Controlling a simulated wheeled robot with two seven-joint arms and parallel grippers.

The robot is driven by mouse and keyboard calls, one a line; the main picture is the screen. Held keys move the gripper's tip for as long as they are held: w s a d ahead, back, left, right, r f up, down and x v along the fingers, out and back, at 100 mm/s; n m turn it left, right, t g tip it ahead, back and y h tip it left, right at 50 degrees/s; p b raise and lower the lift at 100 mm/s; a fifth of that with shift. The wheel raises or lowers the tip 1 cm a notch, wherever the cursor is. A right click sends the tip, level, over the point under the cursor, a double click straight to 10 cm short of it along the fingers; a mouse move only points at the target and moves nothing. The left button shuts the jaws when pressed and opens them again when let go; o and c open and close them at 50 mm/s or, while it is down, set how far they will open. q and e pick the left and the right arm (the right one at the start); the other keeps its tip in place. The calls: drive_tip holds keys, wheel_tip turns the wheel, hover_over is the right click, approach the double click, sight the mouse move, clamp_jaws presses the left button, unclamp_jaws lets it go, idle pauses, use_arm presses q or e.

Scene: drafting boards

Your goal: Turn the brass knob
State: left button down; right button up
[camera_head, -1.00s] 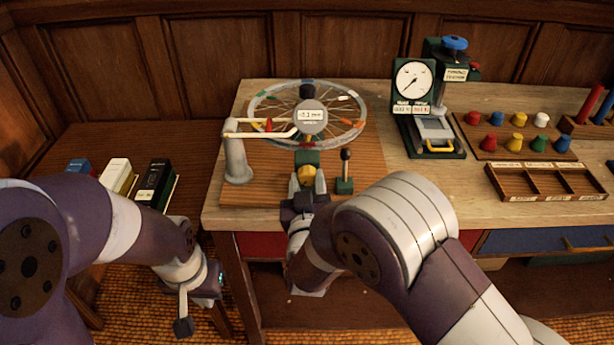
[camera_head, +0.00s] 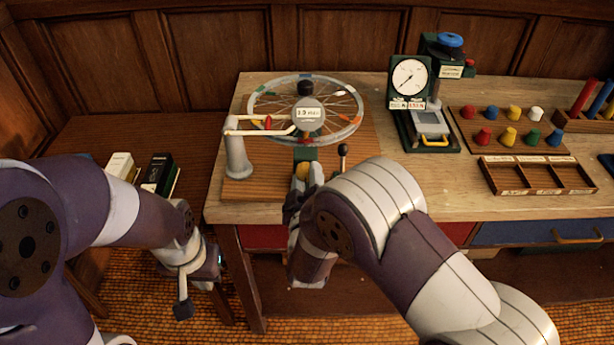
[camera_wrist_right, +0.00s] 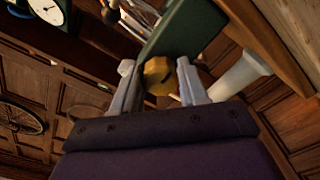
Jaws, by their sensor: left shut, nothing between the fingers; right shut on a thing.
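The brass knob (camera_head: 302,171) sits at the front of a green block (camera_head: 305,154) on the wheel stand. My right gripper (camera_head: 303,178) is shut on the knob, its fingers on opposite sides. In the right wrist view the faceted knob (camera_wrist_right: 157,76) shows between the two pale fingers (camera_wrist_right: 154,80), and that view is strongly tilted. A round display (camera_head: 308,113) above the knob shows a reading in mm, in front of the spoked wheel (camera_head: 340,132). My left gripper (camera_head: 184,305) is shut and empty, low at the left beside the bench.
A small black-knobbed lever (camera_head: 343,165) stands close right of the knob. A white post with a bent arm (camera_head: 237,155) stands left. A dial gauge tester (camera_head: 409,80), coloured pegs (camera_head: 510,137) and a compartment tray (camera_head: 535,178) are further right.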

drive_tip(key=shift+f, duration=0.1)
drive_tip(key=o, duration=1.1)
drive_tip(key=shift+c, duration=0.2)
drive_tip(key=s, duration=1.2)
drive_tip(key=shift+s+b, duration=0.35)
drive_tip(key=shift+b, duration=0.1)
